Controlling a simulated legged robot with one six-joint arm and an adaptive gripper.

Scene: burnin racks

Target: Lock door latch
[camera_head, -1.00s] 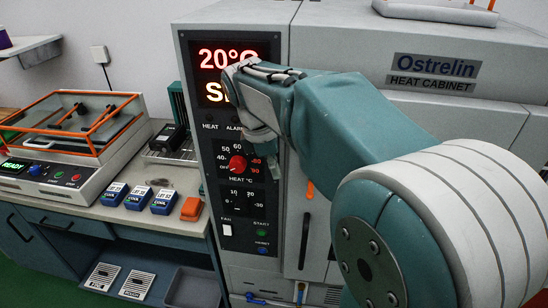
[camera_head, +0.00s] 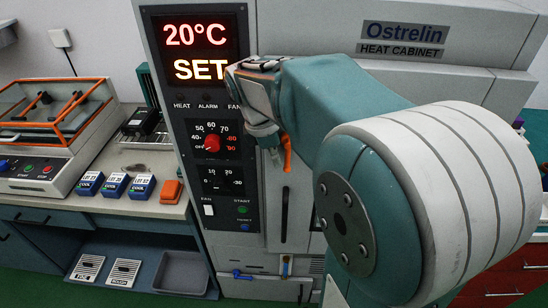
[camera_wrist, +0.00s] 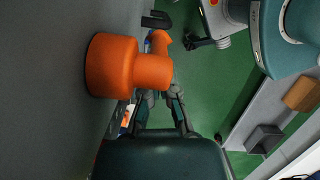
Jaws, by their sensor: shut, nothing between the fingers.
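The orange door latch handle (camera_head: 286,152) is on the front of the grey heat cabinet, just right of the control panel in the head view. In the wrist view the orange latch (camera_wrist: 112,65) is large and close, with a round knob and a short stub pointing right. My gripper (camera_wrist: 161,99) is just below the stub in that picture, with its fingers shut and empty. Whether a finger touches the latch I cannot tell. In the head view my gripper (camera_head: 266,138) is partly hidden by my wrist, beside the latch.
The cabinet's control panel (camera_head: 215,150) reads 20°C and SET. A black vertical door handle (camera_head: 284,215) is below the latch. A bench on the left holds a shaker (camera_head: 40,165), several blue-labelled blocks (camera_head: 115,185) and an orange block (camera_head: 171,190). Green floor (camera_wrist: 205,100) is open beside the cabinet.

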